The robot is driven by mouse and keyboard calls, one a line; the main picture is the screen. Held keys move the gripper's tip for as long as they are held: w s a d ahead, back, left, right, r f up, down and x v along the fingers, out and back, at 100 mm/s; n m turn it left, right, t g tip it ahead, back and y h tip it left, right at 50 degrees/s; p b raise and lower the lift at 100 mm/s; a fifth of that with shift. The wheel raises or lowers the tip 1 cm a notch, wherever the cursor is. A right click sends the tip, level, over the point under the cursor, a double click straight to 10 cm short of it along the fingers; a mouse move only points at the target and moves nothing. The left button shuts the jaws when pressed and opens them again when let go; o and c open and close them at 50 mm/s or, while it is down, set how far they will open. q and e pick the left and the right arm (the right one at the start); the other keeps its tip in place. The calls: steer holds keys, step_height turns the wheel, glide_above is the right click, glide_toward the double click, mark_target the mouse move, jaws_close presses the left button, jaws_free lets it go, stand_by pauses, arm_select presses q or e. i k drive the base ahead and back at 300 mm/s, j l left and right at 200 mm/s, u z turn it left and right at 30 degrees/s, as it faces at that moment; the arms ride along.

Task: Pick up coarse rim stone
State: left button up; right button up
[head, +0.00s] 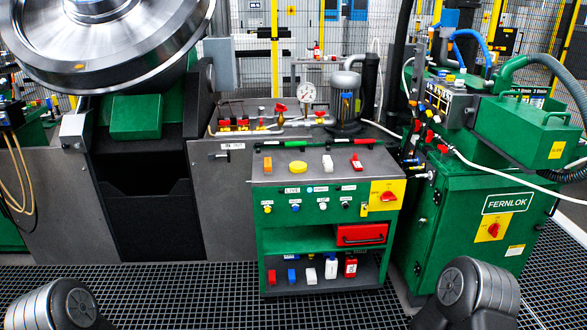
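On the cart's lower shelf stand a red block (272,277), a blue block (292,276), a white block (311,275) and small bottles. I cannot tell which of these is the coarse rim stone, as no label on them is readable. Only dark rounded links of my arms show at the bottom left and bottom right. Neither gripper is in view.
A large steel rail wheel (110,50) hangs at the upper left over a dark machine. A green FERNLOK cabinet (485,235) stands right of the cart. Valves, a gauge (307,93) and a motor sit behind it. The grid floor (190,290) before the cart is clear.

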mark_target(268, 169)
steer(key=i+l, duration=0.2)
steer(key=i, duration=0.2)
steer(key=i+u, duration=0.2)
steer(key=i, duration=0.45)
steer(key=i+l+u, duration=0.25)
steer(key=i, duration=0.45)
steer(key=i+j+u, duration=0.1)
steer(key=i+j, duration=0.2)
steer(key=j, duration=0.2)
steer(key=i+j+u, duration=0.1)
steer(key=i+j, duration=0.25)
steer(key=j, duration=0.1)
